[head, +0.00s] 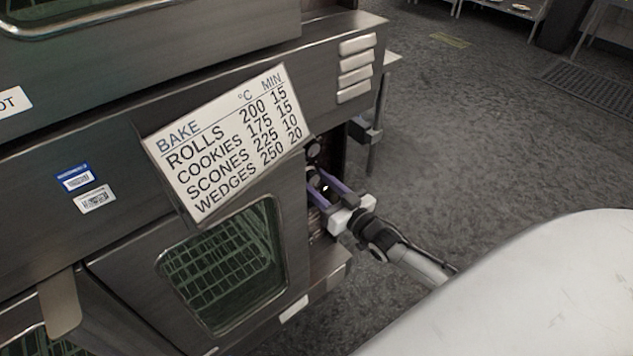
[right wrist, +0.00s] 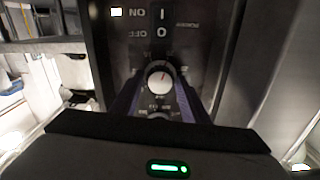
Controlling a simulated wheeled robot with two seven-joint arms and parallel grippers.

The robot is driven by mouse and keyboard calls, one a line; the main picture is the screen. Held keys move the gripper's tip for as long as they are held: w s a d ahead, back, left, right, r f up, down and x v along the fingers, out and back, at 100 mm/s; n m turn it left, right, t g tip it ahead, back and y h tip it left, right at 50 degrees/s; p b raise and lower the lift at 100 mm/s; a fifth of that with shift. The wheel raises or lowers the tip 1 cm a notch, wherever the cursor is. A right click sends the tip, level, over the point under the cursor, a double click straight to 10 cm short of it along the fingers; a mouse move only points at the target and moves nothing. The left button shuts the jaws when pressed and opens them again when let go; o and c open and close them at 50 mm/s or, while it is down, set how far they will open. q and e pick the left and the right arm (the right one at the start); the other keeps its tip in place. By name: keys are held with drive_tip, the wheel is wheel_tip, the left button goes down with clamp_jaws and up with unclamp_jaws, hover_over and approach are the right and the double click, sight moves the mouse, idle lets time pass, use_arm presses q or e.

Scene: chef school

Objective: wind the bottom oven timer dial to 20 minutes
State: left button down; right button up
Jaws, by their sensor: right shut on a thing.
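My right gripper (head: 322,184) reaches the narrow control strip at the oven's right edge, its purple fingers pointing at the panel. The gripper is shut on this dial. Small print surrounds the dial, too small to read, so its setting cannot be told. The head view hides most of the gripped dial behind the fingers; a dark round knob (head: 313,148) shows above them. My left gripper is not in view.
A tilted sign (head: 228,143) on the oven front lists bake temperatures and minutes. The lower oven's glass door (head: 222,262) is shut. Open floor (head: 480,130) lies to the right.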

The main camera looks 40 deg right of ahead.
idle(0.4)
drive_tip(key=o, duration=0.9)
drive_tip(key=shift+c, duration=0.2)
drive_tip(key=s+p, duration=0.1)
drive_tip(key=s, duration=0.9)
drive_tip(key=shift+s+d, duration=0.2)
drive_tip(key=shift+d, duration=0.25)
drive_tip(key=s+a+f+n+g, duration=0.1)
drive_tip(key=s+a+f+g, duration=0.1)
drive_tip(key=s+a, duration=0.3)
drive_tip(key=s+a+f+g+y, duration=0.1)
drive_tip(key=s+a+f+g, duration=0.2)
drive_tip(key=s+a, duration=0.3)
drive_tip(key=s+a+f+n+g, duration=0.1)
drive_tip(key=s+a+g, duration=0.3)
drive_tip(key=a, duration=0.5)
drive_tip(key=shift+s+a+f+n+p, duration=0.4)
drive_tip(key=shift+s+f, duration=0.45)
drive_tip(key=shift+s, duration=0.35)
